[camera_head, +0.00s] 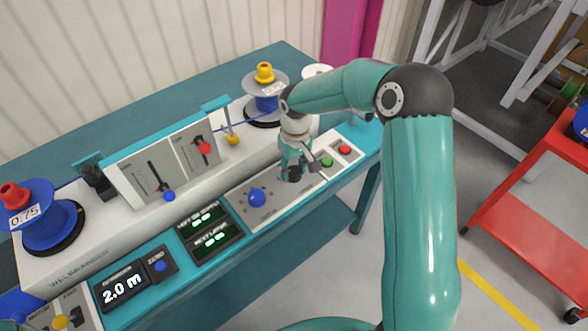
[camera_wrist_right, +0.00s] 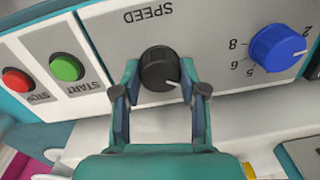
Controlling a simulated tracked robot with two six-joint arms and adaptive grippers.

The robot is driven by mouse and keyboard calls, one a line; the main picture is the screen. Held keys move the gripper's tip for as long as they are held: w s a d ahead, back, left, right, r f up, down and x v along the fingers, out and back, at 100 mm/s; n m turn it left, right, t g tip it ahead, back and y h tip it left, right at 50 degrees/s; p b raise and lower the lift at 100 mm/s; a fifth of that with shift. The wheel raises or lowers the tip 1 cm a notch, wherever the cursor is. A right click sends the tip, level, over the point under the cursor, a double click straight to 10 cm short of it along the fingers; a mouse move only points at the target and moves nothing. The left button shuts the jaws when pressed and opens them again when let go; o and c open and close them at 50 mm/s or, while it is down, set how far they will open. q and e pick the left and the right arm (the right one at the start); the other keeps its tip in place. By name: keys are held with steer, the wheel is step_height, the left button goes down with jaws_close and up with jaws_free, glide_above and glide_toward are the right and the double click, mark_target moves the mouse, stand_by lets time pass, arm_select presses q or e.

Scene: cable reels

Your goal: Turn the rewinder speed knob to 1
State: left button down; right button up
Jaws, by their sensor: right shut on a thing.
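The speed knob (camera_wrist_right: 158,69) is a black round dial below the word SPEED in the right wrist view. A short white pointer mark on it faces the lower right of that picture. My right gripper (camera_wrist_right: 160,74) is shut on the knob, one finger on each side. In the head view my right gripper (camera_head: 293,173) reaches down onto the control panel (camera_head: 237,207) and largely hides the knob. The numbers around the knob are not readable. My left gripper is not in view.
A blue numbered knob (camera_wrist_right: 277,48) sits to one side of the speed knob. A green START button (camera_wrist_right: 66,67) and a red STOP button (camera_wrist_right: 17,80) sit on the other side. A red cart (camera_head: 540,185) stands at the right.

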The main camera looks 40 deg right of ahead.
mark_target(295, 169)
steer(key=shift+w+r+n, duration=0.1)
steer(key=shift+w+n, duration=0.05)
steer(key=shift+n, duration=0.45)
steer(key=o, duration=1.1)
steer(key=shift+o, duration=0.2)
step_height(295, 169, up, 12)
steer(key=shift+d, duration=0.25)
